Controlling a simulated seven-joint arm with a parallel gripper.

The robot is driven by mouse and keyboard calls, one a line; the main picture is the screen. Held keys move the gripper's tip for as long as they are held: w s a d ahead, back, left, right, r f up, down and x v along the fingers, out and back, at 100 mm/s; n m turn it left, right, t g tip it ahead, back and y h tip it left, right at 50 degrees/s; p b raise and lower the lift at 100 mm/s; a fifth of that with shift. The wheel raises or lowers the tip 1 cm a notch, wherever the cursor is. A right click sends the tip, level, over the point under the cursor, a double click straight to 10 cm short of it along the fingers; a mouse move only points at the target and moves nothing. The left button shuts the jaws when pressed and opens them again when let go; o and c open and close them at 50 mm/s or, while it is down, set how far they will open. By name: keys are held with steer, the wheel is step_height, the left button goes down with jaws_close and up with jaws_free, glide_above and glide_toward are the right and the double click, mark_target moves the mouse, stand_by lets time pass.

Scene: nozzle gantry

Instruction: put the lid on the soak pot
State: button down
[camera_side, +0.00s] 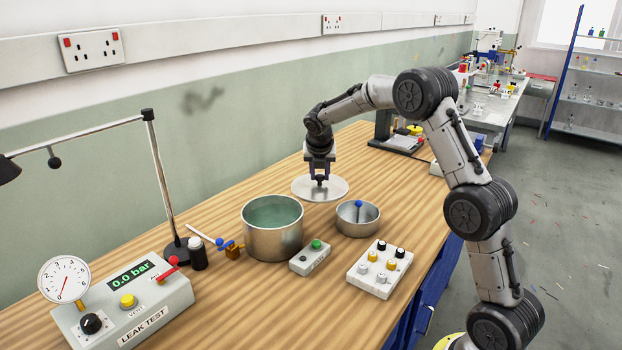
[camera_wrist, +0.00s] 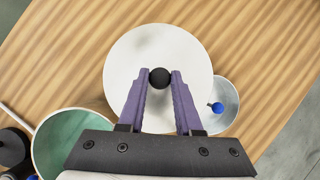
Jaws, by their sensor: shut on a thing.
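The lid (camera_side: 335,190) is a flat pale disc with a black knob. My gripper (camera_side: 320,180) is shut on the lid's knob, with a purple finger on each side of it. The wrist view shows the lid (camera_wrist: 128,60) below my gripper (camera_wrist: 160,78). In the side view the lid is behind the pots, on or just above the wooden bench; I cannot tell which. The large metal pot (camera_side: 272,240) stands uncovered in front and to the left, its inside greenish. It also shows at the lower left of the wrist view (camera_wrist: 38,140).
A small metal bowl (camera_side: 358,222) with a blue-knobbed item stands right of the large pot. A green-button box (camera_side: 311,257), a tray of knobs (camera_side: 381,270) and a leak tester (camera_side: 130,300) stand in front. A lamp post (camera_side: 165,180) rises at the left.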

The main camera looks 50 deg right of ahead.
steer(key=s+r, duration=0.1)
steer(key=s+a+r, duration=0.1)
steer(key=s, duration=0.1)
steer(key=s+a, duration=0.1)
steer(key=s, duration=0.1)
steer(key=shift+a+r, duration=0.15)
steer(key=shift+r, duration=0.25)
steer(key=w+a+r+n+t+y, duration=0.15)
steer(key=w+a, duration=0.25)
steer(key=a, duration=0.4)
steer(key=w+a+r+n+h, duration=0.1)
steer(key=w+a+r+n, duration=0.15)
steer(key=a, duration=0.45)
step_height(320, 180, down, 6)
steer(key=m, duration=0.1)
steer(key=shift+w, duration=0.4)
steer(key=shift+f+y, duration=0.2)
steer(key=shift+y, duration=0.05)
stand_by(1.0)
steer(key=c, duration=0.5)
jaws_free()
steer(key=shift+o, duration=0.3)
